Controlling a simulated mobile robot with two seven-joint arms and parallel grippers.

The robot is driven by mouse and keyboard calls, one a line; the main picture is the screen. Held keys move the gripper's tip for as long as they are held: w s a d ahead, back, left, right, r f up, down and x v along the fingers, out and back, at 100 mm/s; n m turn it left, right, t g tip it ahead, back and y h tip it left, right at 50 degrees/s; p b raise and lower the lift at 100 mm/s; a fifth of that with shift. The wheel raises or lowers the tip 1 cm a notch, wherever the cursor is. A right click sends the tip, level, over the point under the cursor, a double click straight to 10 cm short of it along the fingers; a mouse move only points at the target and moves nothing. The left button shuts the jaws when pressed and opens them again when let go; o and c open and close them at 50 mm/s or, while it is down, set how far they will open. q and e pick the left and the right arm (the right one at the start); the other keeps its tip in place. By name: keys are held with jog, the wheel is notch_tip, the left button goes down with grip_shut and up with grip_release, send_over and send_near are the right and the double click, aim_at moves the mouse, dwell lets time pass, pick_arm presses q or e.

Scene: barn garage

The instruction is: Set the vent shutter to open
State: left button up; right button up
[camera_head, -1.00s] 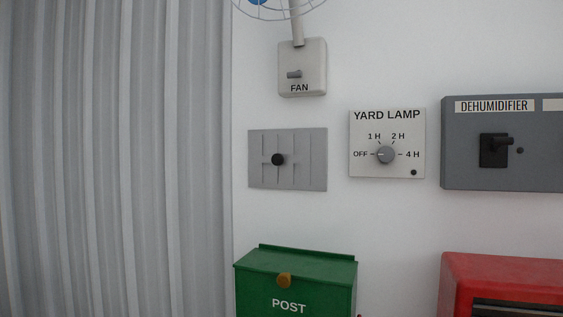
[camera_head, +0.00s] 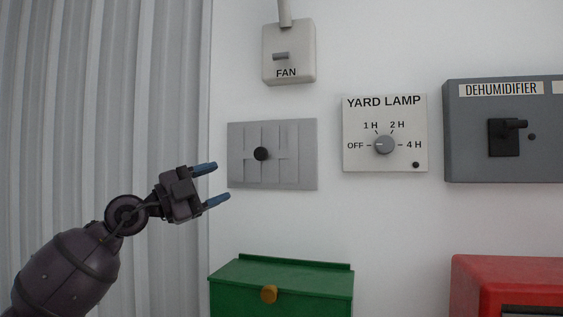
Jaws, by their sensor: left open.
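The vent shutter (camera_head: 300,172) is a flat grey plate on the white wall with vertical slats and a round black knob (camera_head: 261,154) left of its middle. No open or closed marking can be read on it. My left gripper (camera_head: 211,184) is open and empty, left of the plate in the picture. Its two blue-tipped fingers point right toward the plate, apart from the knob. My right gripper is not in view.
A fan switch box (camera_head: 289,54) is above the plate. A yard lamp dial (camera_head: 385,145) and a grey dehumidifier box (camera_head: 470,140) are to the right. A green post box (camera_head: 310,277) and a red box (camera_head: 510,270) stand out below. Corrugated grey sheeting (camera_head: 90,120) is left.

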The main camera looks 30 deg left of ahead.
aim_at(259, 154)
pick_arm(q)
jog(key=w+d+r, duration=0.1)
jog(key=w+r, duration=0.1)
jog(key=w+d+r, duration=0.2)
jog(key=w, duration=0.1)
jog(key=w+d+r, duration=0.1)
jog(key=w+r, duration=0.1)
jog(key=w, duration=0.1)
jog(key=shift+d+p, duration=0.3)
jog(key=shift+p, duration=0.1)
jog(key=shift+w+d+r, duration=0.2)
jog(key=shift+w+d, duration=0.05)
jog(key=shift+w, duration=0.2)
jog(key=shift+w+d, duration=0.15)
jog(key=shift+w, duration=0.1)
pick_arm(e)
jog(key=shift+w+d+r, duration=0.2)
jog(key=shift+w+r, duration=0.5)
